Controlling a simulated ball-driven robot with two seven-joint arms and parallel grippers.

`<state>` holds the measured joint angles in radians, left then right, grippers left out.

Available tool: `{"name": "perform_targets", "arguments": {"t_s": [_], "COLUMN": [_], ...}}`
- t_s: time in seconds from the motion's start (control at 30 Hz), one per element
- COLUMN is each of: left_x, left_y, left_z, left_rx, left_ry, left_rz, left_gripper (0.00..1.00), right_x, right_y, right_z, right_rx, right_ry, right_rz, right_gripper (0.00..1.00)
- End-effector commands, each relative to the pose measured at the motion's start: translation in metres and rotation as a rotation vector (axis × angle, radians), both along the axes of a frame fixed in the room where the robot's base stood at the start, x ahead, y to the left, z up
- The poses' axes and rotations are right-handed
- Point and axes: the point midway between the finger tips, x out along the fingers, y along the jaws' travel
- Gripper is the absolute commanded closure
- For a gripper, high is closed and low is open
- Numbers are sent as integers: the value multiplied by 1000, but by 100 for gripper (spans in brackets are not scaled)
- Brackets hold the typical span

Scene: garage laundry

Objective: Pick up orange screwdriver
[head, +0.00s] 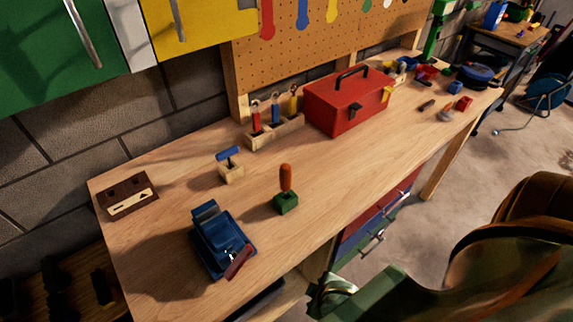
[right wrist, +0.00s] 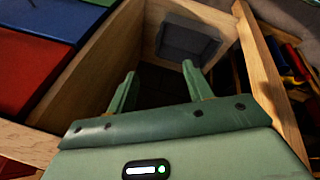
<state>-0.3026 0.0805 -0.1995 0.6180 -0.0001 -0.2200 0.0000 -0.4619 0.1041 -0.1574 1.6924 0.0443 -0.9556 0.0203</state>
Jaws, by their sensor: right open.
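The orange screwdriver (head: 286,177) stands upright, handle up, in a small green block (head: 286,203) on the wooden workbench (head: 190,170). Its lower part is hidden in the block. My right arm comes in from the lower right of the head view, with its green gripper end low beside the bench's front edge, apart from the screwdriver. In the right wrist view the right gripper (right wrist: 161,82) is open, with nothing between its two green fingers. The screwdriver does not show there. My left gripper is in neither view.
A blue vise (head: 220,240) is left of the screwdriver. A wooden block with a blue-handled tool (head: 230,168) and a red toolbox (head: 348,100) stand behind it. Below the bench are drawers (head: 375,225) and wooden framing (right wrist: 262,75) close to the right gripper.

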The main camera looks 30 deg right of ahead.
Motion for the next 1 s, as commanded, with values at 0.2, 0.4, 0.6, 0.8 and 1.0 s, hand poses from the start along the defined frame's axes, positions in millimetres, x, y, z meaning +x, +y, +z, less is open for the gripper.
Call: {"name": "perform_targets", "arguments": {"t_s": [0.2,0.4,0.6,0.8,1.0], "left_x": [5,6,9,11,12], "left_y": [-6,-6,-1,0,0], "left_z": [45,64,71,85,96], "left_rx": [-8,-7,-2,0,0], "left_ry": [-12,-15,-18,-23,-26], "left_rz": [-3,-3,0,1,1], "left_gripper": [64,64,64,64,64], "right_x": [31,61,86,111,111], "right_y": [-6,56,111,94,21], "right_z": [130,209,274,361,353], "right_rx": [-53,400,1081,1970,-2317], "right_ry": [-110,-306,-420,-408,224], "right_rz": [16,-143,-462,-1082,1747], "right_gripper": [49,49,49,49,49]}}
